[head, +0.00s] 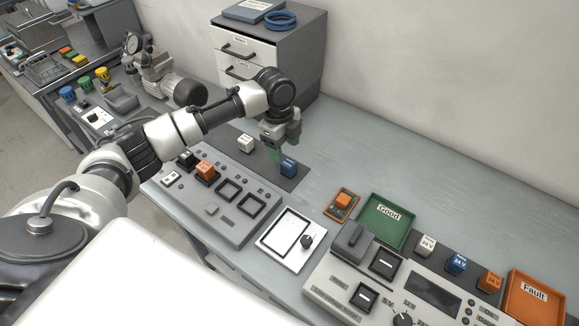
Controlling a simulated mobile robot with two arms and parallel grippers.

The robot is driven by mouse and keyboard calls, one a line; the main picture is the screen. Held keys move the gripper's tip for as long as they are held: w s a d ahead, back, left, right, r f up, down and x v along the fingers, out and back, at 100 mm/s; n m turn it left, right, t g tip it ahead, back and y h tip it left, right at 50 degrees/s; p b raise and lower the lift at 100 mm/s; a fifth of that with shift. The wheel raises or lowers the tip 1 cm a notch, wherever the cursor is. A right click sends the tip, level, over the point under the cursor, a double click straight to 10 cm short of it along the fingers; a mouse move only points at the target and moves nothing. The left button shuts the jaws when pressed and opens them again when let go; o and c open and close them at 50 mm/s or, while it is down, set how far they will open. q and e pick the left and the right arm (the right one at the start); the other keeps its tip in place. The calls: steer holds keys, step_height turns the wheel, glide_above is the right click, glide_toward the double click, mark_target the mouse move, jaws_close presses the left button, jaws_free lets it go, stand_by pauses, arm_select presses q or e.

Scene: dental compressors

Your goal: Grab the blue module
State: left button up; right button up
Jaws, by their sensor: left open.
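A blue module (289,167) with a white label sits on a dark grey mat (262,160) on the bench, right of a white module (246,143) on the same mat. I cannot tell whether a finger touches the module. A second blue module (456,263) labelled 24 V stands farther right, behind the test unit, between a white and an orange one. My right gripper is not in view.
A grey panel (222,200) with square sockets and an orange module (206,171) lies in front of the mat. A green Good tray (386,221) and an orange Fault tray (534,296) are to the right. Drawers (247,50) stand behind. The bench behind the mat is clear.

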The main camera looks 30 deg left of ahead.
mark_target(289, 162)
arm_select(q)
steer(key=shift+s+d+f, duration=0.1)
steer(key=shift+f, duration=0.6)
steer(key=shift+w+d+f+p, duration=0.15)
steer(key=shift+f+p, duration=0.1)
steer(key=shift+f, duration=0.65)
steer(key=shift+d+f+p, duration=0.2)
steer(key=shift+f, duration=0.65)
steer(key=shift+w+d+f+p, duration=0.15)
steer(key=shift+f+p, duration=0.1)
steer(key=shift+f, duration=0.65)
steer(key=c, duration=1)
steer(key=shift+r, duration=0.1)
